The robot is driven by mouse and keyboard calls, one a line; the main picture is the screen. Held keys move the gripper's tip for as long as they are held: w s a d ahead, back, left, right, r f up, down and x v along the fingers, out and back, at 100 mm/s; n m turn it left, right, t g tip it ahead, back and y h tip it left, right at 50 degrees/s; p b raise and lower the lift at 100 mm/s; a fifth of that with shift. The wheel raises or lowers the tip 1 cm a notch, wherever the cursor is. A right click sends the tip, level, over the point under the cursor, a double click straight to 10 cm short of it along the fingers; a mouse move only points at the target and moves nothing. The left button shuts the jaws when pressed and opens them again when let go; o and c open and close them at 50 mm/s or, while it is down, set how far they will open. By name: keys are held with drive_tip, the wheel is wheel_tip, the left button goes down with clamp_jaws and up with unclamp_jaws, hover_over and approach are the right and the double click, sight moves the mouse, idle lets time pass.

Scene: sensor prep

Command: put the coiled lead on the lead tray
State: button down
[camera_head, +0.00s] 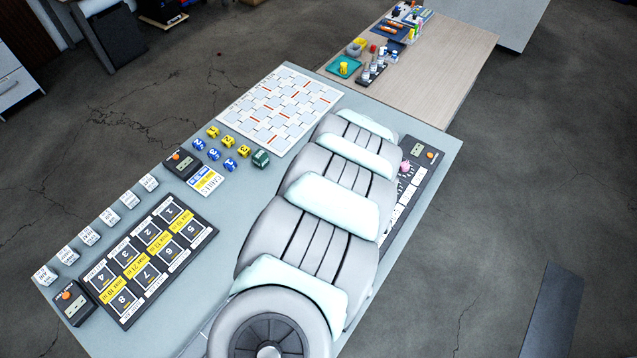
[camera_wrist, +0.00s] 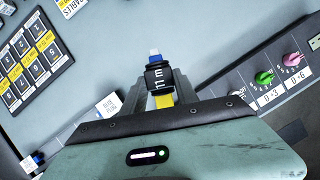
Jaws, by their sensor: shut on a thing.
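In the wrist view my gripper (camera_wrist: 168,98) is shut on a black and yellow piece (camera_wrist: 160,75) with a white tip and a white marking ending in "m". No coil can be made out on it, so I cannot tell whether it is the coiled lead. In the head view my arm hides the gripper. Several small yellow pieces (camera_head: 213,131) and blue pieces (camera_head: 214,154) stand in rows on the near table. No tray is clearly marked as the lead tray. A black tray (camera_head: 216,216) with numbered compartments lies left of my arm.
White blocks (camera_head: 149,182) line the left edge. A white grid board (camera_head: 325,80) lies at the back. A panel with pink and green knobs (camera_wrist: 264,77) lies right of the gripper. The far wooden table (camera_head: 455,65) carries a teal tray (camera_head: 333,65) and small items.

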wheel_tip(320, 180, up, 8)
drive_tip(key=p, duration=0.6)
drive_tip(key=shift+f, duration=0.15)
